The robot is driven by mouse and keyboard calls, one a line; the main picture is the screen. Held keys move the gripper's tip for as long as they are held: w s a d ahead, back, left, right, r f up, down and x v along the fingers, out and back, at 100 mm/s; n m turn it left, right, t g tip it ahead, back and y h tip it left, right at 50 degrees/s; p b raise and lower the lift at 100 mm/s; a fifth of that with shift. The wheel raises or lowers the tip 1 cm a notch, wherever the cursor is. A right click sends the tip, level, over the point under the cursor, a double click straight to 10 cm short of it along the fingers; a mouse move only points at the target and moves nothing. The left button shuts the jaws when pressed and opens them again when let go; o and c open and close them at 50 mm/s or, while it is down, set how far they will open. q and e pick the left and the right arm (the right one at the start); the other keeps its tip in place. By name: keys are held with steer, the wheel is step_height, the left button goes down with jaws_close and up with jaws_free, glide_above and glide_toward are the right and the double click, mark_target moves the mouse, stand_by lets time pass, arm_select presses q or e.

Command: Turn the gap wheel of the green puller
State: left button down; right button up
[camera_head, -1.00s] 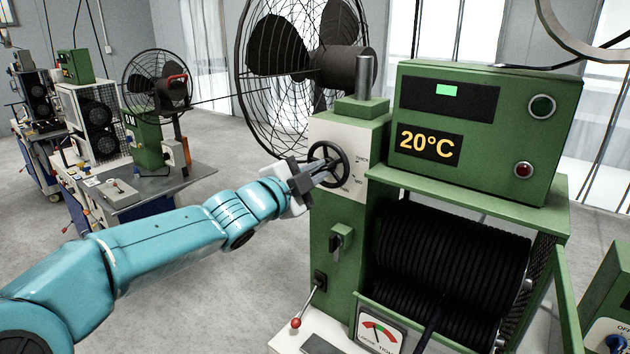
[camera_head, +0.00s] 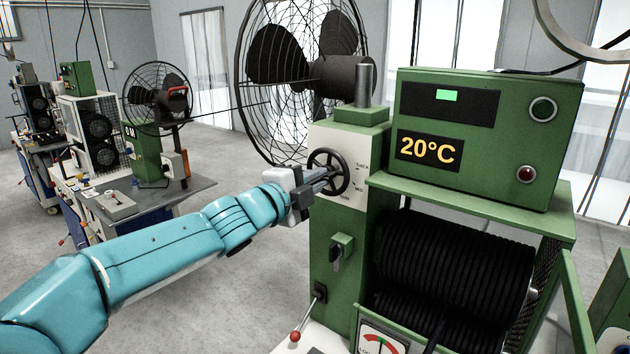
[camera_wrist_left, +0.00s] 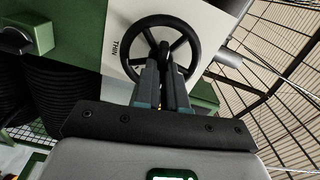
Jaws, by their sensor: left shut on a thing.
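The green puller (camera_head: 340,230) stands at the centre right in the head view. Its black spoked gap wheel (camera_head: 342,160) is on a white plate on the upper front, and also shows in the left wrist view (camera_wrist_left: 187,34). My left gripper (camera_head: 325,180) reaches in from the left and is shut on the wheel, at its lower part. In the left wrist view the fingers (camera_wrist_left: 165,85) close together at the wheel's lower spoke and hub; the exact grip point is partly hidden by them. The plate reads "THIN" in the wrist view. My right gripper is not visible.
A green box with a 20°C display (camera_head: 490,135) sits beside the wheel, above a black roller (camera_head: 455,265). A large fan (camera_head: 300,70) stands behind. Open floor (camera_head: 265,260) lies left.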

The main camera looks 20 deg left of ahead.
arm_select(q)
steer(key=c, duration=1.2)
jaws_free()
steer(key=v, duration=1.6)
steer(key=shift+b, duration=0.4)
steer(key=shift+s+a, duration=0.1)
steer(key=shift+s, duration=0.1)
